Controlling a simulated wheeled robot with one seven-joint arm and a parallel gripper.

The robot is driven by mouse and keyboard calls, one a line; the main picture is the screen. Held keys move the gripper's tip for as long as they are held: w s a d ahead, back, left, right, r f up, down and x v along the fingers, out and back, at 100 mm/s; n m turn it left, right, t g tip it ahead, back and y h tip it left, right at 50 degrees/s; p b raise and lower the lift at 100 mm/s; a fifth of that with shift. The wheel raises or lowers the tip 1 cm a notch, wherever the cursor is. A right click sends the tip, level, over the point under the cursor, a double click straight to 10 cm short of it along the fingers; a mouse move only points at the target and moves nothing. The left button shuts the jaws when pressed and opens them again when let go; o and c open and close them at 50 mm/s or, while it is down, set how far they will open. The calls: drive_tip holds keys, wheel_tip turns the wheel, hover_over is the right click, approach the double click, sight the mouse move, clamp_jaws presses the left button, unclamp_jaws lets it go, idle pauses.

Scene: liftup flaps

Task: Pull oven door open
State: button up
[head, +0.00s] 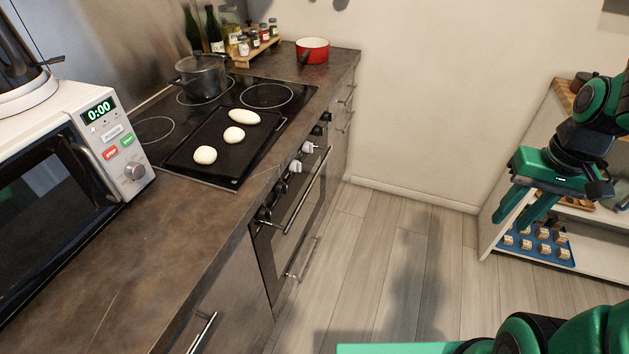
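The oven door (277,238) is on the front of the cabinet row, below the cooktop, and looks shut. Its long metal handle (308,191) runs along the top of the door, under a row of knobs (294,166). My green gripper (525,207) is in the right part of the view, well apart from the oven, above the floor and in front of a white shelf. Its two fingers point down and are spread apart, with nothing seen between them. The lower part of the door is seen at a steep angle.
A black tray (213,166) with dough pieces lies on the cooktop, near a dark pot (202,77). A white microwave (128,185) stands at left. A white shelf (486,232) holds a blue tray (563,254) at right. The wooden floor (365,255) between is clear.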

drive_tip(key=w+a+f+n+y, duration=0.2)
drive_tip(key=w+a+f, duration=0.35)
drive_tip(key=w, duration=0.35)
drive_tip(key=m+t+y, duration=0.6)
drive_tip(key=t+y, duration=0.3)
drive_tip(key=t, duration=0.1)
approach(314, 177)
drive_tip(key=x, duration=0.6)
drive_tip(key=f+x, duration=0.1)
drive_tip(key=x, duration=0.3)
clamp_jaws()
